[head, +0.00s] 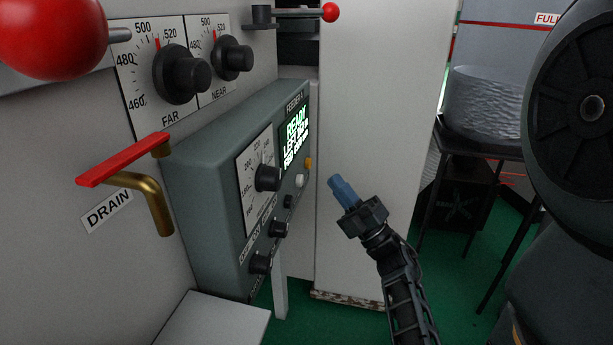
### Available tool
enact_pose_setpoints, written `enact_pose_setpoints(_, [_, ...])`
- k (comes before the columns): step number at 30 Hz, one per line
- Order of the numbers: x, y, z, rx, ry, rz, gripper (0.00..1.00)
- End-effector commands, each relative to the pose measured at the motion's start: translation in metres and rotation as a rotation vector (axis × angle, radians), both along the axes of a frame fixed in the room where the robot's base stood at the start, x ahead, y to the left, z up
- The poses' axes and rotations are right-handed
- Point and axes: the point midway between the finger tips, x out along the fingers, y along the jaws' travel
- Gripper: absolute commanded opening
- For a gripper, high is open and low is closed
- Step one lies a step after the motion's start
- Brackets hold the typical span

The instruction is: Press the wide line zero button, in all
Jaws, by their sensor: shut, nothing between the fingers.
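A grey-green control box (205,205) is fixed to the machine wall, its face turned to the right and seen at a steep slant. It carries a lit green-and-white screen (295,131), an orange button (308,163), a white button (300,181) and a small black control (288,201). I cannot read any label on the buttons, so I cannot tell which is the wide line zero button. My gripper (336,184), with blue fingertips, is shut and empty. It appears in the picture just right of the buttons, apart from the box.
The box also has a dial knob (267,178) and two lower knobs (278,229) (261,262). A red-handled drain valve (125,160) sticks out at left. FAR (182,74) and NEAR (232,58) dials are above. A pale panel (365,110) stands behind my gripper.

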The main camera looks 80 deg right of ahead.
Motion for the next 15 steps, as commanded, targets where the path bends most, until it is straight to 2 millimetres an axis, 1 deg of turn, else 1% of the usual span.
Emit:
enact_pose_setpoints(1, [-0.013,-0.019,-0.006,-0.04,0.016,-0.045,0.0])
enact_pose_setpoints(3, [-0.027,-0.037,-0.007,-0.085,0.038,-0.088,0.0])
enact_pose_setpoints(6, [-0.043,-0.055,-0.007,-0.133,0.063,-0.136,0.0])
enact_pose_setpoints(9, [-0.053,-0.066,-0.006,-0.16,0.08,-0.163,0.0])
enact_pose_setpoints(12, [-0.058,-0.071,-0.005,-0.173,0.088,-0.177,0.0])
enact_pose_setpoints(15, [-0.059,-0.072,-0.004,-0.177,0.091,-0.179,0.0])
